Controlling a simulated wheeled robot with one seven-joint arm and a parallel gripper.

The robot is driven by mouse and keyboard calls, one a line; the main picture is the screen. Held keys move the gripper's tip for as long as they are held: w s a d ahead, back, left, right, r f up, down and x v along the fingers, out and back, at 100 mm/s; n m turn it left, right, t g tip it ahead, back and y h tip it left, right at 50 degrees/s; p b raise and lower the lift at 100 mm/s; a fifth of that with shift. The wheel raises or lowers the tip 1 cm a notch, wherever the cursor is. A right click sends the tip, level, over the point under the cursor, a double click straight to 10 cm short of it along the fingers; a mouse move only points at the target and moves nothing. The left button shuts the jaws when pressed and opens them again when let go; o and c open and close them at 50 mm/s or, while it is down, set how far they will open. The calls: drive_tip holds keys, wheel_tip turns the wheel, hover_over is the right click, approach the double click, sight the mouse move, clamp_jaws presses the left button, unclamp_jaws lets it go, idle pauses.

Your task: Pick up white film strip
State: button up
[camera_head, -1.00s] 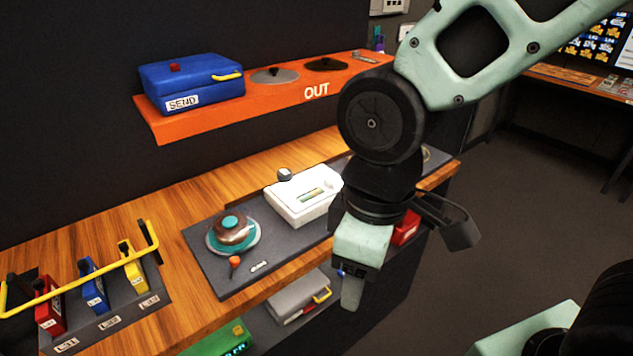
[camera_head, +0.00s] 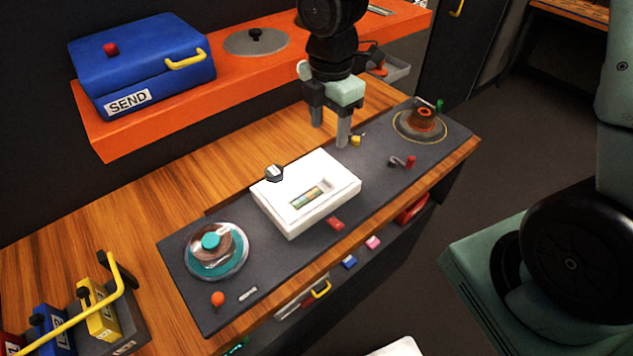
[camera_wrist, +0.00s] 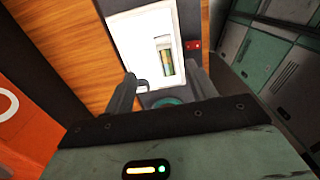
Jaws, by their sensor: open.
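A white box (camera_head: 278,205) sits on the dark panel, with a slot in its top holding a small green-and-orange strip (camera_head: 307,198). The strip also shows in the wrist view (camera_wrist: 167,62). I cannot tell whether it is the white film strip. A small whitish piece (camera_head: 248,294) lies flat near the panel's front left; it may be a label. My gripper (camera_head: 330,132) is open and empty, fingers pointing down, above the counter behind and right of the white box. In the wrist view, the fingers (camera_wrist: 162,76) stand apart, with the white box beyond them.
A teal-hubbed reel (camera_head: 214,249) with an orange knob (camera_head: 218,298) is at the panel's left. A round orange-and-black unit (camera_head: 423,119) and a red-handled crank (camera_head: 410,162) are at its right. An orange shelf (camera_head: 240,85) with a blue SEND case (camera_head: 145,65) is behind.

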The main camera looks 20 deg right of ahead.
drive_tip(key=p, duration=0.1)
hover_over(328, 178)
drive_tip(key=f, duration=0.8)
drive_tip(key=shift+w+f, duration=0.2)
drive_tip(key=shift+s+f+p, duration=0.15)
drive_tip(key=shift+f+p, duration=0.35)
drive_tip(key=shift+f, duration=0.85)
drive_tip(key=shift+s+f+p, duration=0.1)
drive_tip(key=shift+f+p, duration=0.35)
drive_tip(key=shift+f, duration=0.9)
drive_tip(key=c, duration=0.9)
